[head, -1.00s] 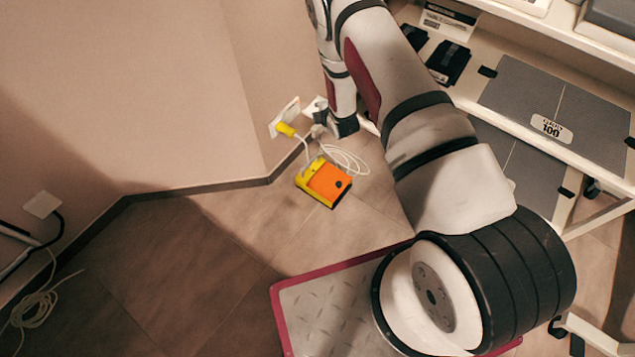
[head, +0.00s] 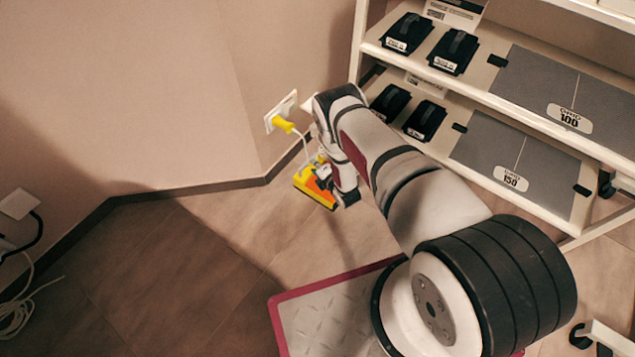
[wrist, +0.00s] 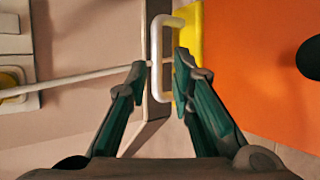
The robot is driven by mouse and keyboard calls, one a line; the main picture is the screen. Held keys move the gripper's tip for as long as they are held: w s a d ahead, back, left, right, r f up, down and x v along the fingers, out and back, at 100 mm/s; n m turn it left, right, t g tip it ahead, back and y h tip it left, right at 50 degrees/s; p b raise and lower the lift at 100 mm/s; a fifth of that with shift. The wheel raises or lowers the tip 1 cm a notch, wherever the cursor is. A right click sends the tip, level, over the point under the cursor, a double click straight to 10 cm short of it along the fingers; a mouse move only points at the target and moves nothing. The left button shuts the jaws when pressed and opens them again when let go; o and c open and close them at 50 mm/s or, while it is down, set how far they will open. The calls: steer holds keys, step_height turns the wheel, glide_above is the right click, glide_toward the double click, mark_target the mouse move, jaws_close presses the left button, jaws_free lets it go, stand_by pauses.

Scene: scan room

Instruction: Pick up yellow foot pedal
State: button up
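The yellow foot pedal (head: 303,181) with its orange top lies on the floor near the wall corner, partly hidden behind my gripper (head: 327,184) in the head view. In the wrist view, the pedal's yellow edge (wrist: 190,35) and orange face (wrist: 260,70) fill the right side, with a dark round part at the far right. My gripper (wrist: 161,75) is open, its fingers apart. A white loop-shaped part (wrist: 157,45) beside the yellow edge shows between and beyond the fingertips. The right fingertip overlaps the yellow edge; I cannot tell whether it touches.
A yellow plug (head: 283,124) sits in a wall socket, with a white cable running down to the pedal. The cable (wrist: 75,81) crosses toward my left finger. A shelf rack (head: 490,95) with black and grey items stands at right. A red-edged plate (head: 275,310) lies in front.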

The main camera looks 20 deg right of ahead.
mark_target(309, 160)
steer(key=shift+b+x, duration=0.35)
steer(key=shift+x, duration=0.7)
steer(key=b+x, duration=0.2)
steer(key=x, duration=0.1)
steer(key=b+x, duration=0.1)
steer(key=x, duration=0.1)
steer(key=shift+a+r, duration=0.1)
steer(key=shift+a, duration=0.2)
jaws_close()
steer(key=shift+w+r, duration=0.15)
